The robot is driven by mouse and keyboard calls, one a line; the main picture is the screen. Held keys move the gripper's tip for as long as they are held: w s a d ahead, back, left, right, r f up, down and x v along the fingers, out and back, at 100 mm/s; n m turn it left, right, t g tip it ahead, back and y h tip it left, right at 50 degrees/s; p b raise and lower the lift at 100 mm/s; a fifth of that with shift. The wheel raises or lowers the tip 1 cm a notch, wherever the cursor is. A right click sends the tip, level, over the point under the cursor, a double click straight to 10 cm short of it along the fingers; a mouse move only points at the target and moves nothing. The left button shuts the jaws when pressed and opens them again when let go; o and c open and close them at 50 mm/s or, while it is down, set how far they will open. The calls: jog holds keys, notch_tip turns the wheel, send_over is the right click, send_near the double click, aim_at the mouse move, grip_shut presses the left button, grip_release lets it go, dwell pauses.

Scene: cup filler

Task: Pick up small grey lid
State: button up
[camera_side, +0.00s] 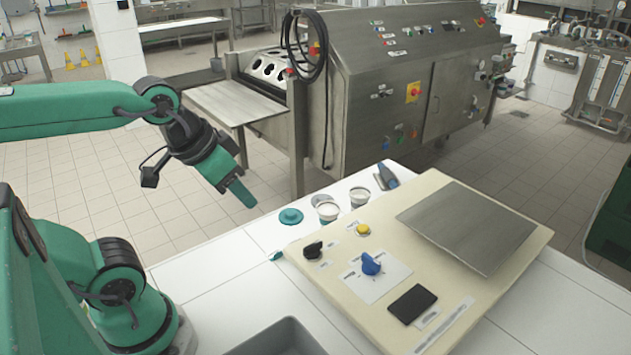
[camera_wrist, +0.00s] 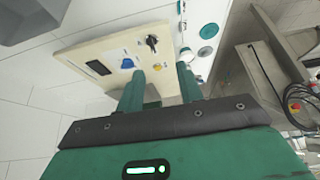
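My gripper (camera_side: 240,190) hangs in the air at the left, above and left of the white table. In the wrist view its two green fingers stand apart with nothing between them, so my gripper (camera_wrist: 158,82) is open and empty. A round teal lid-like disc (camera_side: 291,216) lies on the table, right of and below the gripper in the side view. Two white cups, a nearer one (camera_side: 328,211) and a farther one (camera_side: 360,198), stand to its right. In the wrist view a teal disc (camera_wrist: 209,31) shows near the table edge.
A cream control panel (camera_side: 330,272) with knobs, a yellow button (camera_side: 362,230) and a metal plate (camera_side: 468,226) covers the table's right. A blue-grey tool (camera_side: 387,175) lies behind the cups. A grey bin (camera_side: 275,340) is at the front. A steel machine (camera_side: 375,110) stands behind.

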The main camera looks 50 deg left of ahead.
jog(key=o, duration=1.1)
jog(key=shift+w+r, duration=0.1)
